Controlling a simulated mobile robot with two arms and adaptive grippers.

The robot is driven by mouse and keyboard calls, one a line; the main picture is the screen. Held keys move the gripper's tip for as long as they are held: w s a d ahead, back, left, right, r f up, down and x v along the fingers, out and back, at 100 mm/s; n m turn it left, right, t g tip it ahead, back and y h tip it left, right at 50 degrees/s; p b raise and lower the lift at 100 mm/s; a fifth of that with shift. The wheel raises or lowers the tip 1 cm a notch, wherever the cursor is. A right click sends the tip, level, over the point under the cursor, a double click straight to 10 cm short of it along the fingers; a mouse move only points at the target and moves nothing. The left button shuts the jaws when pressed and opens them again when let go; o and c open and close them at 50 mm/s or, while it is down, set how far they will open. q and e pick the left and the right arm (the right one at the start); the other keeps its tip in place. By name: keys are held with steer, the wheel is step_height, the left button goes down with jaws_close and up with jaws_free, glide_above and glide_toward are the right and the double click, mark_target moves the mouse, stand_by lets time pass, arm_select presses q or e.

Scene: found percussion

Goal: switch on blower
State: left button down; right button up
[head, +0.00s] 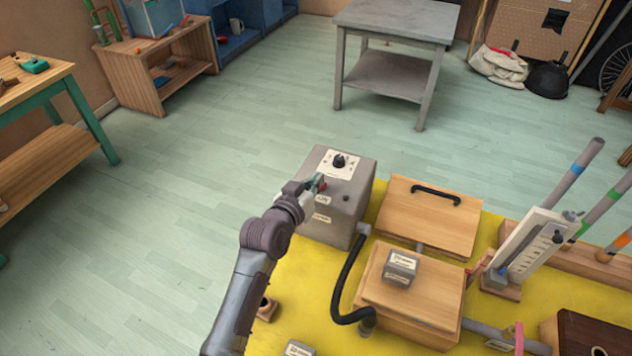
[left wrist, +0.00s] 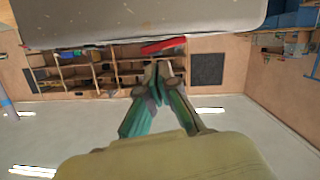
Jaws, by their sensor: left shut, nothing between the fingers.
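The blower is a grey box (head: 347,212) on the yellow table, with a black knob (head: 339,160) on a white dial plate on top. My right gripper is not in view.
A black hose (head: 343,285) runs from the blower to a wooden box (head: 415,312). A wooden box with a black handle (head: 436,194) stands right of the blower. A white gauge board (head: 535,243) and striped tubes stand farther right. The floor left of the table is clear.

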arm_select(q)
steer(key=shift+d+f, duration=0.1)
steer(key=shift+f, duration=0.35)
